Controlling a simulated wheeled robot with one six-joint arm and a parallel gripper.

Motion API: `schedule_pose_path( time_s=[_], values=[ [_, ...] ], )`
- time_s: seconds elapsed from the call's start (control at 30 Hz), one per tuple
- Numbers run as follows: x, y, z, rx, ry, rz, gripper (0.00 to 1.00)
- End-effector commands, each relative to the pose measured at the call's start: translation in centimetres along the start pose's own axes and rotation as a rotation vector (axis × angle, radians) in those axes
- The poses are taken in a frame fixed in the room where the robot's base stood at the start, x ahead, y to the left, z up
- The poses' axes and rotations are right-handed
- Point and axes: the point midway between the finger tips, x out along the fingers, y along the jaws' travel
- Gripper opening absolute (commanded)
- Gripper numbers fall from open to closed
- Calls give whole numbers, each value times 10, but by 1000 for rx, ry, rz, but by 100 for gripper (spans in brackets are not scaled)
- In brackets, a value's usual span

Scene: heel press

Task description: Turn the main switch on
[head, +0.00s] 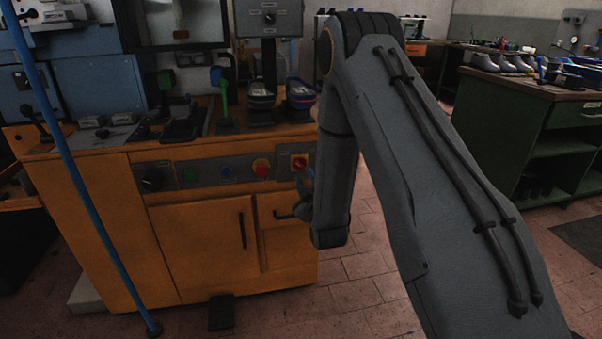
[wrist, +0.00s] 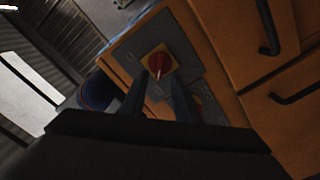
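The main switch (head: 299,162) is a red rotary knob on a yellow plate, at the right end of the control strip on the orange machine. In the wrist view the switch (wrist: 158,62) lies ahead of my gripper (wrist: 159,82), roughly between the lines of its two fingers. The fingers stand apart with nothing seen held between them. The fingertips look close to the knob; whether they touch it I cannot tell. In the head view my gripper (head: 305,190) is partly hidden by my forearm, just below the switch.
Left of the switch on the strip are a red button (head: 261,168), a green button (head: 189,175) and a black dial (head: 151,178). The wrist view shows cabinet handles (wrist: 268,32) at the right. A green workbench (head: 535,125) with shoe forms stands at the right.

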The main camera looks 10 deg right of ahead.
Motion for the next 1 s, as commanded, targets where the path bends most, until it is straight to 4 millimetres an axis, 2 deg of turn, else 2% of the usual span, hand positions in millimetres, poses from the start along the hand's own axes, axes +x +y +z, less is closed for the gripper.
schedule_pose_path(
  time_s=[0.2, 0.4, 0.57, 0.8, 0.83, 1.0],
  values=[
    [34, 1, 0, 1, 0, 1, 29],
    [59, 1, 0, 2, -1, 0, 29],
    [68, 0, 0, 2, -2, -2, 29],
    [69, 0, 0, 2, -2, -2, 29],
    [69, 0, 0, 2, -2, -2, 27],
    [68, 0, 0, 2, -2, -2, 0]
  ],
)
